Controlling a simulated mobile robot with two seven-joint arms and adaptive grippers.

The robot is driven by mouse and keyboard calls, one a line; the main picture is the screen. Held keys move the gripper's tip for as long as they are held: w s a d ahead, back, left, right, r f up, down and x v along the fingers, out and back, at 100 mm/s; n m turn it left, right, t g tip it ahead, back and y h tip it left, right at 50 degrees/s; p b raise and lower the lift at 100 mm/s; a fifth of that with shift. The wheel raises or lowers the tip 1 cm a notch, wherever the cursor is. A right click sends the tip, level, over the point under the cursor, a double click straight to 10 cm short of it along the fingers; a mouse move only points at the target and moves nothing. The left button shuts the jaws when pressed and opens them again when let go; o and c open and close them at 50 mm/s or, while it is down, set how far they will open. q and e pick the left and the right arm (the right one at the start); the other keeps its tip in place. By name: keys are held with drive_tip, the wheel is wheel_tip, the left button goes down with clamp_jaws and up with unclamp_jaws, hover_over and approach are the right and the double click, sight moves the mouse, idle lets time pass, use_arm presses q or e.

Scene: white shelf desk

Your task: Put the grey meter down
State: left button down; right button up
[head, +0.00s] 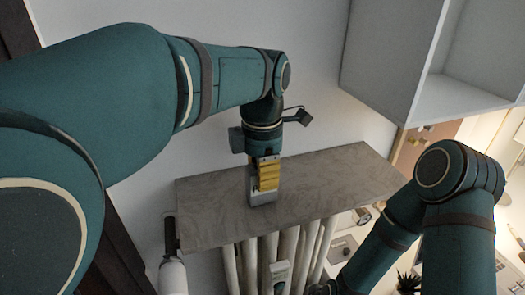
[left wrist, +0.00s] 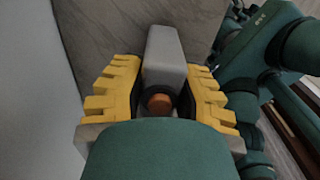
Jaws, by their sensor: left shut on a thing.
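The grey meter (left wrist: 165,55) is a light grey block between the yellow ridged fingers of my left gripper (left wrist: 158,95) in the left wrist view. The left gripper is shut on it. In the head view the left gripper (head: 265,178) points down over the brown-grey stone shelf (head: 335,182), and the lower end of the grey meter (head: 263,198) shows below the yellow fingers. I cannot tell whether the meter touches the shelf. My right arm comes in at the right, and its gripper is too hidden to make out at the bottom edge.
A white radiator (head: 250,262) stands under the shelf, with a small pale device (head: 279,272) on its front and a white pipe fitting (head: 172,275) at its left. A white wall cabinet (head: 392,65) hangs upper right. The shelf is bare on both sides of the gripper.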

use_arm(q)
drive_tip(key=shift+f, duration=0.2)
drive_tip(key=c, duration=0.8)
unclamp_jaws()
wheel_tip(320, 180, up, 11)
drive_tip(key=p, duration=0.2)
drive_tip(key=shift+r+p, duration=0.15)
drive_tip(key=shift+p, duration=0.2)
drive_tip(key=shift+r, duration=0.45)
